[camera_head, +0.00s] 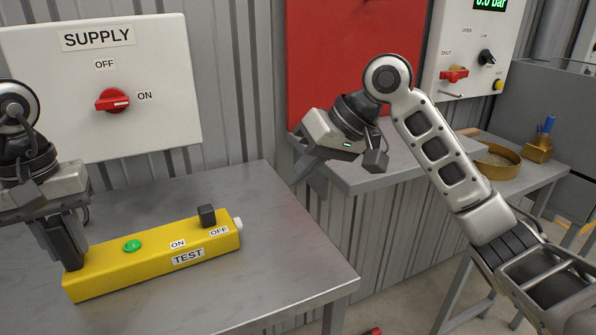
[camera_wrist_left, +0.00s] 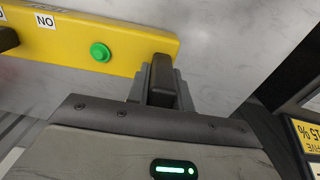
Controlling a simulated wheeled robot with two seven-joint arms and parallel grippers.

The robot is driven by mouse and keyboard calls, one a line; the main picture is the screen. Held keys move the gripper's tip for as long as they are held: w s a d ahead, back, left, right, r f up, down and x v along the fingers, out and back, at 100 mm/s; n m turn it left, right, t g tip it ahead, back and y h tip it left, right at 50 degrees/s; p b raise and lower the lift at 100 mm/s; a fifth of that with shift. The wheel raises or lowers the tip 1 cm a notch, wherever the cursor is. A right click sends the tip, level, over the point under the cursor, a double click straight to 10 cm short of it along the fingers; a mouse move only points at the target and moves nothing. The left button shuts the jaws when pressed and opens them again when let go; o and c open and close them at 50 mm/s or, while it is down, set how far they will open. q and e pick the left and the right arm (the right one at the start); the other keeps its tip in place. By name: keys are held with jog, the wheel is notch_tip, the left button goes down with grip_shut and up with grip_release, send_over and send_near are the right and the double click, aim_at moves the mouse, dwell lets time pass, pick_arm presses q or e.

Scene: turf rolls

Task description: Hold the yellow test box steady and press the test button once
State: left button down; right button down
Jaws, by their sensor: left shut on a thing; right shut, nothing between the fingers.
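The yellow test box (camera_head: 160,262) lies on the left grey metal table, with a green button (camera_head: 132,246), a black switch (camera_head: 207,216) by the OFF label and a white knob at its right end. My left gripper (camera_head: 72,262) is shut on the left end of the box. In the left wrist view the box (camera_wrist_left: 135,45) runs under the fingers, with the green button (camera_wrist_left: 100,52) just beside them. My right gripper (camera_head: 298,178) is shut and empty, above the gap between the tables, up and to the right of the box.
The SUPPLY panel (camera_head: 60,100) on the back wall has a red knob (camera_head: 112,100) turned towards ON. A red board (camera_head: 340,50) and a gauge panel (camera_head: 465,40) stand further right. The left table's front is clear.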

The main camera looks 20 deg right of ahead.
pick_arm(q)
jog(key=shift+f, duration=0.25)
jog(key=c, duration=1.2)
grip_release()
jog(key=shift+o, duration=0.2)
jog(key=shift+r, duration=0.1)
jog(key=shift+r, duration=0.1)
